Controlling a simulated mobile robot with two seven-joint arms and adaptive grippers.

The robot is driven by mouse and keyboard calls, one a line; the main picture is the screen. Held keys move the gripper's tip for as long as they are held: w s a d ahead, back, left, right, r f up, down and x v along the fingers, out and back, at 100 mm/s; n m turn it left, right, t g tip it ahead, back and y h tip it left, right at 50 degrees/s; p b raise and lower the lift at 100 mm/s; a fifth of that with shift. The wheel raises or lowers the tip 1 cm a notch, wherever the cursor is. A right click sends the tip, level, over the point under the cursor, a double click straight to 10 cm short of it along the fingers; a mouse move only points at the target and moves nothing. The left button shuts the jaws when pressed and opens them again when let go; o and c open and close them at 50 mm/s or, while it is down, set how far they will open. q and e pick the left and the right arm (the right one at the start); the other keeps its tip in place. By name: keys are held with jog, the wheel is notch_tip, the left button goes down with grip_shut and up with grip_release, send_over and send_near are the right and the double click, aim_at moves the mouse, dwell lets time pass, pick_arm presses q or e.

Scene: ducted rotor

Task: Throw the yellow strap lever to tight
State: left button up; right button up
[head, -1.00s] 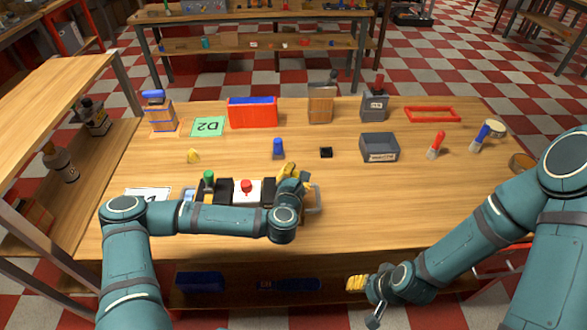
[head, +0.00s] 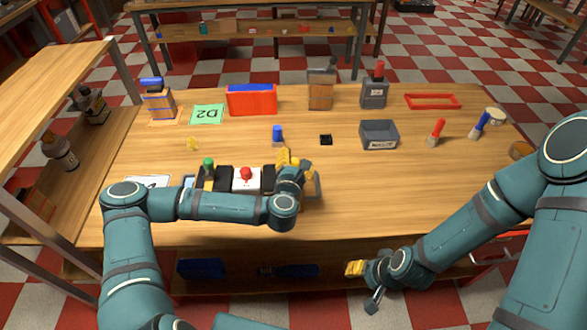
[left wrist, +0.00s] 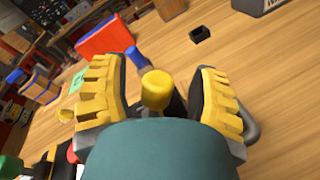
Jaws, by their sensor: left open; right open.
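The yellow strap lever shows its round yellow knob (left wrist: 157,88) in the left wrist view, between the two yellow-padded fingers of my left gripper (left wrist: 155,100). The gripper is open around the knob, with a visible gap on each side. In the head view my left gripper (head: 295,165) is at the right end of a dark control unit (head: 222,177) and hides most of the lever there. The lever's lower part is hidden by my gripper in the wrist view. My right gripper (head: 364,280) is open and empty, low in front of the table edge.
The unit carries a green knob (head: 208,162) and a red button (head: 246,174). Behind it on the table (head: 400,190) stand a blue-topped piece (head: 277,134), a small black box (head: 326,140) and a grey bin (head: 379,135). The table's right front is clear.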

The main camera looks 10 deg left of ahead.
pick_arm(q)
jog(key=s+r, duration=0.2)
jog(key=s, duration=0.9)
jog(key=shift+s+d, duration=0.3)
jog(key=s+d+f+m+g+h, duration=0.65)
jog(key=d+f+m, duration=0.35)
jog(key=m, duration=0.6)
jog(key=s+a+f+m+g+y, duration=0.1)
jog(key=s+a+f+m+g, duration=0.1)
jog(key=m, duration=0.4)
jog(key=s+a+f+m+g+y, duration=0.1)
jog(key=s+a+f+m+g, duration=0.1)
jog(key=a+m+g, duration=0.3)
jog(key=shift+s+a+f+m, duration=0.3)
jog(key=shift+s+a+m, duration=0.15)
jog(key=shift+s, duration=0.45)
jog(key=shift+g, duration=0.25)
jog(key=shift+c, duration=1.3)
jog(key=shift+a, duration=0.15)
